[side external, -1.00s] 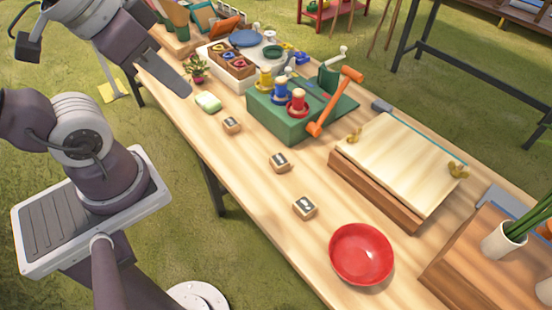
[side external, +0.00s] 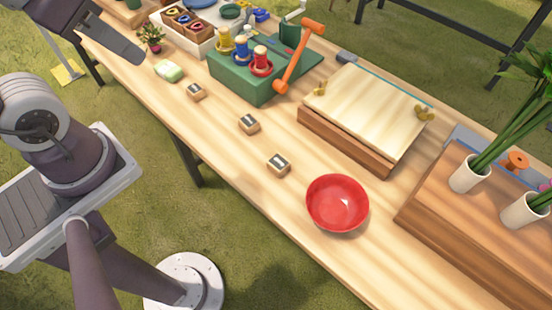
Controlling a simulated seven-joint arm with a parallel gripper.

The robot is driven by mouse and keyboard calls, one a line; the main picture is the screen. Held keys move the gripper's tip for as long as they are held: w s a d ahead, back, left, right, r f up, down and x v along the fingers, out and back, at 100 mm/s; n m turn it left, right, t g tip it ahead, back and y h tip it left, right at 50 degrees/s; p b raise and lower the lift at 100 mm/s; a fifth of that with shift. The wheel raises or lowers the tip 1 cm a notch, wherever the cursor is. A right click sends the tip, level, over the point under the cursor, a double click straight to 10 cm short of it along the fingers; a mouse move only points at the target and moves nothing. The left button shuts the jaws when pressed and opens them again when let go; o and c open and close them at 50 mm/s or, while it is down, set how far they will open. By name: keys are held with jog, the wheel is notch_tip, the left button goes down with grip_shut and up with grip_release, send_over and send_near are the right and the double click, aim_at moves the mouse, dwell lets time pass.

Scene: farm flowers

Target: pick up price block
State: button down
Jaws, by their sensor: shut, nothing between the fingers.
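Three small wooden price blocks with dark marked tops sit apart in a slanting row along the table's near edge. One price block (side external: 195,92) is near the green box, a second price block (side external: 249,123) is in the middle, and a third price block (side external: 279,163) is closest to the red bowl. The marks on them are too small to read. My gripper (side external: 128,52) is at the upper left, dark grey, shut and empty. It shows beside the pale green soap-like bar, apart from all the blocks.
A red bowl (side external: 337,203) stands right of the blocks. Behind them are a green box (side external: 240,82) with coloured spools and an orange handle (side external: 300,57), and a wooden press (side external: 362,118). A pale green bar (side external: 169,71) and potted plant (side external: 151,40) are near my gripper.

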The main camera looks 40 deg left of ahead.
dwell(0.4)
jog(key=c, duration=0.8)
grip_release()
jog(key=shift+c, duration=0.2)
jog(key=n+g, duration=0.5)
jog(key=n, duration=1.1)
send_over(279, 162)
notch_tip(279, 162, down, 21)
jog(key=shift+n+g, duration=0.3)
jog(key=shift+n, duration=0.5)
jog(key=f, duration=0.4)
jog(key=shift+s+d+f, duration=0.2)
jog(key=shift+s+f, duration=0.1)
jog(key=shift+s, duration=0.1)
jog(key=f, duration=0.7)
jog(key=shift+w+a, duration=0.2)
jog(key=shift+w, duration=0.15)
